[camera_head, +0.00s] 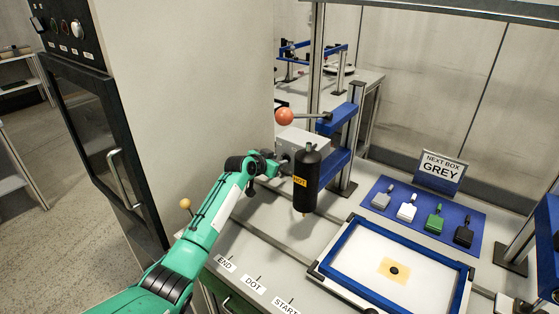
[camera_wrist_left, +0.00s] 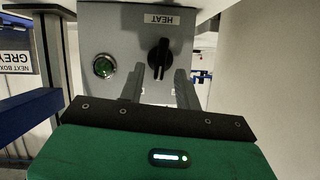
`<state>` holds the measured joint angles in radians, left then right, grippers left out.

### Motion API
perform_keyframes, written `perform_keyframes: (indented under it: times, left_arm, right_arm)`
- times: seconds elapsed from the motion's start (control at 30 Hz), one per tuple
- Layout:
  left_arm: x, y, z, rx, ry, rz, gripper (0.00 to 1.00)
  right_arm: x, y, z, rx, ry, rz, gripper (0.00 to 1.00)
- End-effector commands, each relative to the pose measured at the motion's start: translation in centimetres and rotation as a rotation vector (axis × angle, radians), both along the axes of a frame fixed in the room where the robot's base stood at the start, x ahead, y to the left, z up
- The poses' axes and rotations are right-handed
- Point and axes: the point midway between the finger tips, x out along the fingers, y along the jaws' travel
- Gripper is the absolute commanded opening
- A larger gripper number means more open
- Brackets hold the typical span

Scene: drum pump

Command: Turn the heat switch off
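The heat switch (camera_wrist_left: 158,58) is a black rotary knob on a grey control box, under a HEAT label (camera_wrist_left: 158,19). Its bar points straight up and down in the left wrist view. A round green lamp (camera_wrist_left: 103,66) sits left of it. My left gripper (camera_wrist_left: 165,85) is open, with its grey fingers just in front of the knob's lower end; I cannot tell whether they touch it. In the head view my left gripper (camera_head: 277,166) is at the left face of the grey box (camera_head: 304,143), and the knob is hidden. My right gripper is not in view.
A black cylinder marked HOT (camera_head: 306,185) hangs beside the box. A lever with an orange ball (camera_head: 284,116) is above. A blue frame (camera_head: 345,285), a blue mat (camera_head: 388,222) with several tags, and a NEXT BOX GREY sign (camera_head: 441,168) are to the right. A tall cabinet (camera_head: 180,100) stands left.

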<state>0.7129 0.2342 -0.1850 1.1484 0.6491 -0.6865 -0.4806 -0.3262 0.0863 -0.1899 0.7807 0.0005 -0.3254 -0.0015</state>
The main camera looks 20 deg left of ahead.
Motion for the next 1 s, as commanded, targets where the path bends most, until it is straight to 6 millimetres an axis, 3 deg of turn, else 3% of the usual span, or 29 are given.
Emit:
perform_keyframes:
  times: [0.2,0.57,0.6,0.77,1.0]
  left_arm:
    - [1.4,-0.4,-0.6,0.001,0.001,0.001,0.34]
    - [1.7,-0.5,-0.8,0.0,0.0,0.001,0.34]
    - [1.7,-0.5,-0.8,0.001,-0.001,0.001,0.32]
    - [1.7,-0.5,-0.8,0.001,-0.001,0.001,0.0]
    - [1.7,-0.5,-0.8,-0.005,0.002,0.001,0.0]
  right_arm:
    - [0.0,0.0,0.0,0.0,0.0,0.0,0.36]
    - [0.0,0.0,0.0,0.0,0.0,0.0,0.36]
    - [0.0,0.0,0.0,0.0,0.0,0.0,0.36]
    - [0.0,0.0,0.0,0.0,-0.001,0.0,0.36]
    - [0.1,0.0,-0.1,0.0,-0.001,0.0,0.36]
